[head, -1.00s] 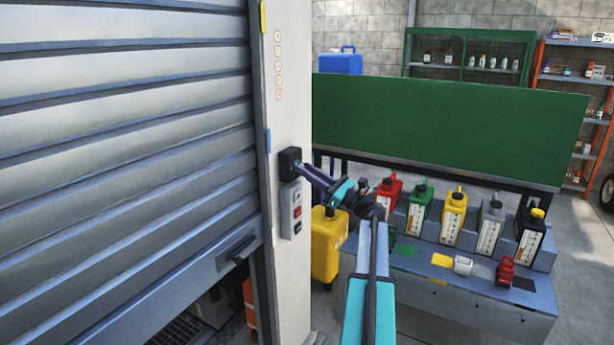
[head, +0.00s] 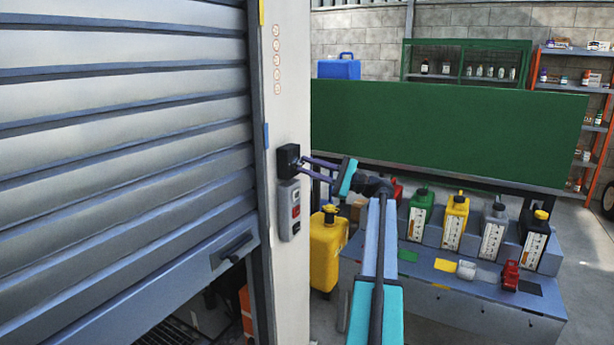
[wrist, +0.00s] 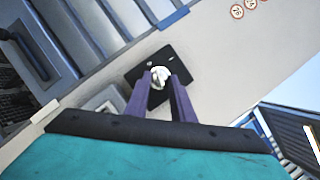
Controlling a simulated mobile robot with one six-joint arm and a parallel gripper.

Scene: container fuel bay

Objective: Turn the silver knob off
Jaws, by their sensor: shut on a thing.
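The silver knob (wrist: 160,76) sits on a black switch box (wrist: 137,76) on the white post, seen in the wrist view. In the head view the black box (head: 288,160) shows on the post, and the knob is hard to make out there. My gripper (wrist: 160,82) has its two purple fingers on either side of the knob and is shut on it. In the head view my gripper (head: 305,164) reaches the box from the right.
A grey button panel (head: 289,210) is just below the box. A roller shutter (head: 120,130) fills the left, partly raised. A yellow container (head: 327,255) stands behind the post. Several coloured cans stand on a grey bench (head: 440,300) at right.

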